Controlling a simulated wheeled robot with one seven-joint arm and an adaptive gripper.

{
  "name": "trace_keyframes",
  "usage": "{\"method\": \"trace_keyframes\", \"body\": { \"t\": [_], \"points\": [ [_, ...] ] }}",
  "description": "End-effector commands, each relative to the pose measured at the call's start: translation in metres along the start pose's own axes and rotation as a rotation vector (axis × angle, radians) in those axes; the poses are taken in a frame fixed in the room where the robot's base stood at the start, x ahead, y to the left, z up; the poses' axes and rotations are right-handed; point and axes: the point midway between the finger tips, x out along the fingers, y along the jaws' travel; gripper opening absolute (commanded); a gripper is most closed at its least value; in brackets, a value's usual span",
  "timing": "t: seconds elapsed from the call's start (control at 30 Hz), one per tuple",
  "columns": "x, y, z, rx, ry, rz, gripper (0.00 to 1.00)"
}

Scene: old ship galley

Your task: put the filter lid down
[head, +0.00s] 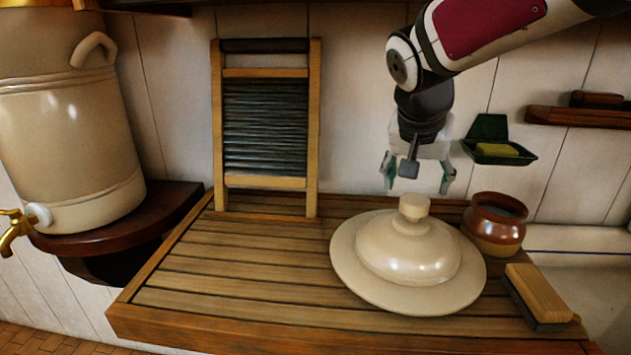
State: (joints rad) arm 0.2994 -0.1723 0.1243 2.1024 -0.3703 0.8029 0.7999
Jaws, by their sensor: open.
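The filter lid (408,262) is a cream, broad-rimmed ceramic lid with a round knob on top. It lies knob up on the slatted wooden draining board (230,262), right of the middle. My gripper (418,180) points down above the lid's knob, with its fingers spread. It is open and empty, and a small gap shows between the fingers and the knob. The water filter (70,130), a tall cream crock with a brass tap, stands at the left; its top is cut off by the picture edge.
A brown jar (495,224) stands close behind the lid's right side, and a scrubbing brush (538,294) lies to its right. A washboard (265,130) leans on the wall. A green soap dish (490,140) is near my gripper's right. The board's left part is clear.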

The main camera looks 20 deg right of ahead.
Motion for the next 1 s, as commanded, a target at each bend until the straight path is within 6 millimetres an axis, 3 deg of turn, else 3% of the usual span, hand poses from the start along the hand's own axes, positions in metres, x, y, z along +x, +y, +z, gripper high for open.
{"method": "trace_keyframes", "body": {
  "t": [0.2, 0.37, 0.43, 0.57, 0.8, 0.9, 1.0],
  "points": [
    [-0.035, 0.0, 0.0, 0.0, 0.001, -0.001, 0.66],
    [-0.048, 0.0, 0.002, -0.005, -0.001, -0.003, 0.66],
    [-0.053, 0.001, 0.012, -0.036, -0.006, -0.014, 0.66],
    [-0.066, 0.007, 0.055, -0.171, -0.031, -0.069, 0.66],
    [-0.078, 0.027, 0.16, -0.512, -0.076, -0.239, 0.66],
    [-0.077, 0.033, 0.189, -0.61, -0.083, -0.297, 0.66],
    [-0.077, 0.036, 0.205, -0.669, -0.085, -0.332, 0.66]
  ]
}}
